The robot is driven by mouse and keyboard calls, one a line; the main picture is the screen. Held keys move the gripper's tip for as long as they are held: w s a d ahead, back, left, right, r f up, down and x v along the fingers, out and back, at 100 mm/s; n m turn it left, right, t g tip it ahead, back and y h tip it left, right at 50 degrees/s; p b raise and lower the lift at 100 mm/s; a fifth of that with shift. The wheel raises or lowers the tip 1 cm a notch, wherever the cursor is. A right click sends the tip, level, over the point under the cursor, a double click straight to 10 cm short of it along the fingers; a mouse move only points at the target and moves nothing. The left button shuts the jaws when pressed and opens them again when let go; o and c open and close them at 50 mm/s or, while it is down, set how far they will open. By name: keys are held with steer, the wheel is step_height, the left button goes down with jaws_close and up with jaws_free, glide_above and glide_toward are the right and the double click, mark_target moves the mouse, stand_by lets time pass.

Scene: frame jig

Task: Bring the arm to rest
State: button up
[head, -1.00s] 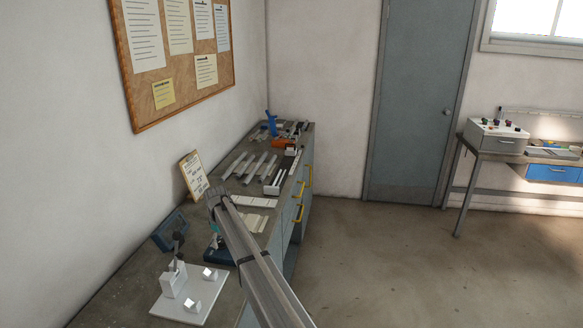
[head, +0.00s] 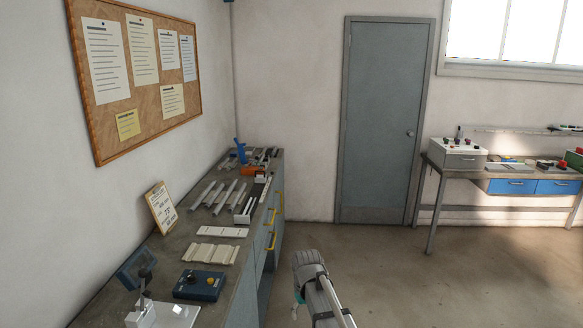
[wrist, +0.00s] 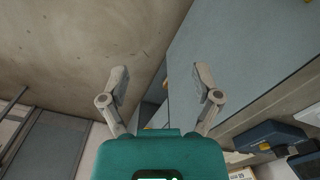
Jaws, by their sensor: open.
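My gripper (wrist: 160,82) is open and empty in the wrist view, its two fingers spread wide apart. Beyond them are the floor (wrist: 70,50) and the grey side of the bench cabinet (wrist: 225,45). In the head view my arm (head: 318,285) is low in the middle, to the right of the workbench. Only a bit of teal shows beside it; the fingers are hidden there.
The workbench (head: 218,262) along the left wall carries metal profiles (head: 225,194), pale strips (head: 212,253), a dark blue control box (head: 199,285) and a white fixture (head: 165,316). A second table (head: 432,164) stands at the right. The floor between is clear.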

steer(key=s+d+m, duration=0.4)
steer(key=s+d, duration=0.9)
steer(key=s, duration=0.1)
steer(key=shift+s, duration=0.35)
